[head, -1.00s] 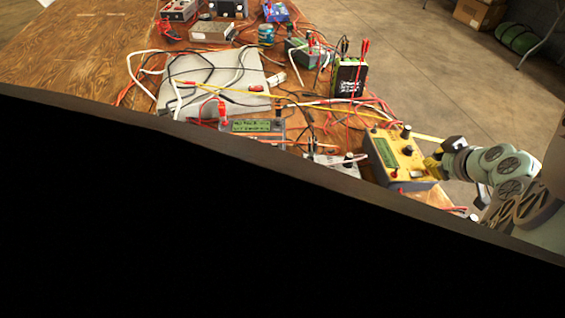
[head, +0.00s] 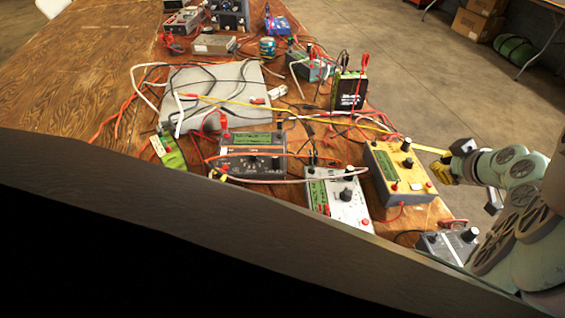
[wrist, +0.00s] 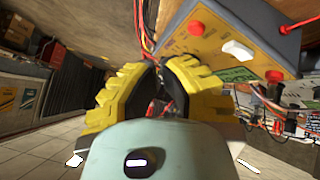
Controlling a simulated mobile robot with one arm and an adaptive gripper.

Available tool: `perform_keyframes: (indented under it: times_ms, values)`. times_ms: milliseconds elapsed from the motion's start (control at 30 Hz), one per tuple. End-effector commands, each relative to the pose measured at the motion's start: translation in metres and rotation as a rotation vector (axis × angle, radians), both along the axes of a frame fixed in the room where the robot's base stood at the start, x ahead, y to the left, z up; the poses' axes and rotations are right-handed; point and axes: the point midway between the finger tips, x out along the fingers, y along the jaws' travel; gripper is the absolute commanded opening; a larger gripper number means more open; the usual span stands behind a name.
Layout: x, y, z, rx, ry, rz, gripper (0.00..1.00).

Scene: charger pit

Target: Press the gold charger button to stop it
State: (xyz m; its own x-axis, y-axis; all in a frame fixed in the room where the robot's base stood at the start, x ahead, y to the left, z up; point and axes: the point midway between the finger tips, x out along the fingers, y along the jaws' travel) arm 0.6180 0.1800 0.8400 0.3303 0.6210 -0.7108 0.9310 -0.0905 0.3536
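The gold charger (head: 389,190) stands near the right edge of the wooden table, with a green display, black knobs and small red parts on its face. In the wrist view, the gold charger (wrist: 212,48) is at the upper right, showing a red button (wrist: 196,28), a white switch (wrist: 238,49) and another red knob (wrist: 273,76). My gripper (head: 437,174) is just right of the charger in the head view. In the wrist view, the yellow fingers of my gripper (wrist: 159,68) come together at the tips with nothing held, left of the charger's face. Contact is not visible.
A white-faced device (head: 342,204) and a dark meter (head: 250,160) stand left of the gold charger. Another grey device (head: 447,244) is nearer the front. Loose cables cross the table. Open floor (head: 450,90) lies beyond the right edge. A large dark shape hides the lower left.

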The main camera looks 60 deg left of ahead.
Motion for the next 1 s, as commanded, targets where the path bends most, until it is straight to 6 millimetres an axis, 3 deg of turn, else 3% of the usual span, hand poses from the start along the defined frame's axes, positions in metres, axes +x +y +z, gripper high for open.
perform_keyframes:
  times_ms: [367, 1000]
  values:
    - [0.006, -0.003, 0.035, 0.002, -0.004, -0.003, 0.00]
    - [0.006, -0.003, 0.036, 0.000, -0.002, -0.002, 0.00]
